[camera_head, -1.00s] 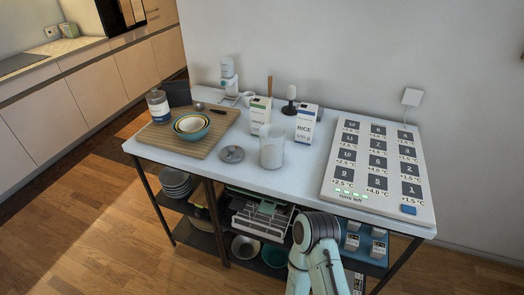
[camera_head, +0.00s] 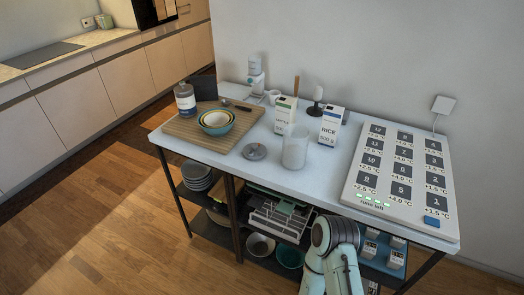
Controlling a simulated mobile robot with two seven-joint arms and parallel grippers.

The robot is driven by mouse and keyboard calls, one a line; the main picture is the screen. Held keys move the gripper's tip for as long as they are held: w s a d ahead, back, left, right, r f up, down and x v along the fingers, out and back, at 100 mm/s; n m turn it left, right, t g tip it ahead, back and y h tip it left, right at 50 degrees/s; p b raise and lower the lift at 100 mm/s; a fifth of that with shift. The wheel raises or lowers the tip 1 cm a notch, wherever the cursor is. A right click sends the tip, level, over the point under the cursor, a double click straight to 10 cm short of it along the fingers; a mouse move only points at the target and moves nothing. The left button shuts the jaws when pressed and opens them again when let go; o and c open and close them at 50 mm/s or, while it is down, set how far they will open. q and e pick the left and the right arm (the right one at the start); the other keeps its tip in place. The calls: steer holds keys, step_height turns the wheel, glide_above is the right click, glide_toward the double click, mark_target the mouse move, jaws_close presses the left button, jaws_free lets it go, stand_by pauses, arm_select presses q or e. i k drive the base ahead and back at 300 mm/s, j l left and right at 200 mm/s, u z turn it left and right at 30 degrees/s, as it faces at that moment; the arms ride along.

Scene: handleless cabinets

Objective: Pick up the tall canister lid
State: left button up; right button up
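A round grey lid (camera_head: 254,152) with a small knob lies flat on the white tabletop, just right of the wooden board. A tall translucent white canister (camera_head: 295,147) stands open-topped to the right of the lid, apart from it. One of my arms rises at the bottom of the view, in front of the table's lower shelf. Its gripper is not visible. My other arm is out of the picture.
A wooden board (camera_head: 184,128) holds nested bowls (camera_head: 215,121) and a jar (camera_head: 185,99). Two cartons, including a rice carton (camera_head: 331,126), stand behind the canister. A large labelled panel (camera_head: 400,174) covers the table's right side. Bare tabletop (camera_head: 262,178) lies in front of the lid.

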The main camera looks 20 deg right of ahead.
mark_target(260, 152)
steer(key=i+j+z, duration=0.1)
steer(key=z, duration=0.35)
steer(key=i+j+z, duration=0.2)
steer(key=z, duration=0.25)
